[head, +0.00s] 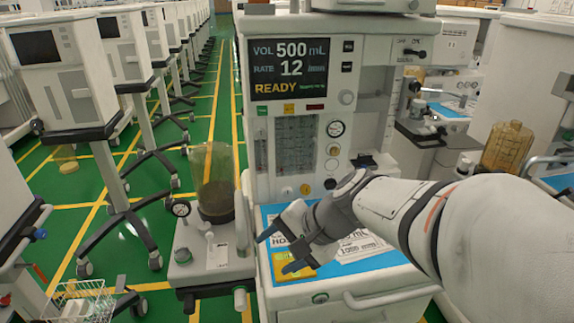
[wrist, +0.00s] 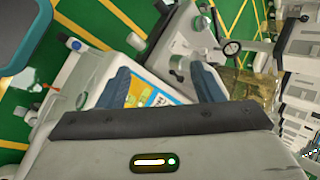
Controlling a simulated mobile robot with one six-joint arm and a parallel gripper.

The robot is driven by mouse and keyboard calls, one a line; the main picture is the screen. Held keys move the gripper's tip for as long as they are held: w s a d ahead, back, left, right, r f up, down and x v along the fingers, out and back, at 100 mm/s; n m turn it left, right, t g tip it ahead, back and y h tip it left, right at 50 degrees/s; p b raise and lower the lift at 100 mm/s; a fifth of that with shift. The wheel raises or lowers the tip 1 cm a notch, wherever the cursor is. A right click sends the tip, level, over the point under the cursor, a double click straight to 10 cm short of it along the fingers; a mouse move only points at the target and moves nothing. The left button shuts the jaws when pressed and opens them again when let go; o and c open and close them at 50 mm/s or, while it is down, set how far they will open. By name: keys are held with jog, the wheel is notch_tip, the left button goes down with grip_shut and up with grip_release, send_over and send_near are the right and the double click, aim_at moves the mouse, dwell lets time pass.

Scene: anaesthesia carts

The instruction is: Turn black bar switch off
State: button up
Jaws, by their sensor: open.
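A small black bar (head: 415,53) sits on the white panel at the upper right of the anaesthesia cart (head: 370,50) in the head view; it looks roughly horizontal and is likely the black bar switch. The label above it is too small to read surely. My gripper (head: 281,250) is open and empty over the cart's blue-covered work surface, well below and left of the bar. In the wrist view my gripper (wrist: 162,82) shows two spread blue fingers with nothing between them. I cannot make out the switch in the wrist view.
The cart's screen (head: 290,68) reads VOL 500 mL, RATE 12, READY. A clear canister (head: 213,170) stands left of the work surface. A yellow card (head: 290,268) and papers lie under my gripper. More carts line the left, with green floor (head: 215,110) between.

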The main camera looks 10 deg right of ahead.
aim_at(331, 186)
jog(key=w+f+m+t+y+b, duration=0.35)
jog(key=w+m+t+b, duration=0.2)
jog(key=w+m, duration=0.35)
jog(key=w+d+f+m+t+h+b, duration=0.1)
jog(key=w+d+m+t+b, duration=0.1)
jog(key=w+d+m, duration=0.1)
jog(key=w+d+f+m+t+h+b, duration=0.2)
jog(key=w+d+m+b, duration=0.1)
jog(key=w+d+m, duration=0.1)
jog(key=w+d+f+m+t+h+b, duration=0.1)
jog(key=w+d+m+t+h+b, duration=0.1)
jog(key=w+d+m, duration=0.2)
jog(key=shift+d+f+t, duration=0.25)
jog(key=shift+d+t, duration=0.1)
jog(key=shift+d, duration=0.45)
jog(key=d+f+m+h+b, duration=0.1)
jog(key=d+m, duration=0.1)
jog(key=d, duration=0.1)
jog(key=w+d+f+m+t+h+b, duration=0.1)
jog(key=d+m+h, duration=0.1)
jog(key=d+m, duration=0.1)
jog(key=w+d+f+m+t+h+b, duration=0.1)
jog(key=d+m+h, duration=0.1)
jog(key=d, duration=0.1)
jog(key=shift+w+f+h, duration=0.2)
jog(key=shift+w+h, duration=0.05)
jog(key=shift+w+d+m, duration=0.25)
jog(key=shift+m, duration=0.15)
jog(key=w, duration=0.7)
jog(key=shift+w, duration=0.15)
